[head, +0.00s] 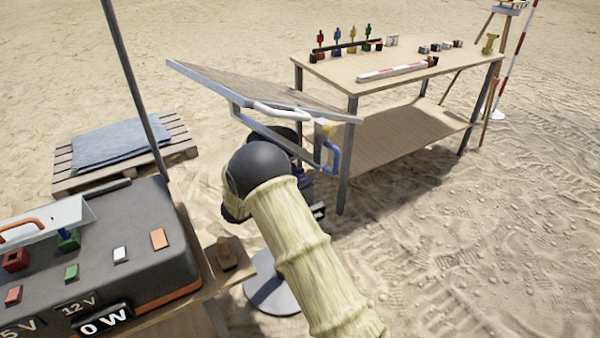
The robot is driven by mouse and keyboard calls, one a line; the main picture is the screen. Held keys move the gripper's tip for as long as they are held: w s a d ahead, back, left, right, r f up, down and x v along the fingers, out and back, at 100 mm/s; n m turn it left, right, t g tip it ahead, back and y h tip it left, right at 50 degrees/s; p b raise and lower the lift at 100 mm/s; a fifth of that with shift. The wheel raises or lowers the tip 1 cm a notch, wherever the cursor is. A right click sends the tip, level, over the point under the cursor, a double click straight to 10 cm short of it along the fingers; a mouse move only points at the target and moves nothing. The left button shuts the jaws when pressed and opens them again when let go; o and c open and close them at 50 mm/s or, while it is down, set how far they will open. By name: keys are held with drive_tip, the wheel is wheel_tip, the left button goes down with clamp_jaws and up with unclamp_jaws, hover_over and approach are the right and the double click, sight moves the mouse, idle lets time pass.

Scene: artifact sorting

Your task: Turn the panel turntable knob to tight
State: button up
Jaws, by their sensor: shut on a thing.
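The tilted solar panel (270,90) stands in the middle on a post with a round grey base (272,290). A pale frame and a blue handle (331,157) hang under its right end. My arm comes up from the bottom right and covers most of the post. My gripper (304,188) shows only as dark parts beside the post, just right of my black arm joint. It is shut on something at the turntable. The turntable knob and the fingertips are hidden behind my arm, so the knob's setting cannot be read. A small dark piece with a pale edge (319,212) shows there.
A dark power unit (120,240) with coloured sockets and a "0 W" display stands on a bench at lower left. A wooden table (430,65) with small artifacts and a striped scale bar stands behind right. A pallet (185,145) lies at left. Sand at right is open.

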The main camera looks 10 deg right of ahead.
drive_tip(key=m+g+h, duration=0.1)
drive_tip(key=m+g, duration=0.2)
drive_tip(key=g, duration=0.2)
drive_tip(key=shift+r+p, duration=0.1)
drive_tip(key=shift+p, duration=0.25)
drive_tip(key=shift+m+g+h, duration=0.3)
drive_tip(key=shift+m+g, duration=0.1)
drive_tip(key=o, duration=1)
drive_tip(key=shift+c, duration=0.2)
drive_tip(key=a, duration=0.7)
drive_tip(key=shift+s+a, duration=0.2)
drive_tip(key=shift+s, duration=0.2)
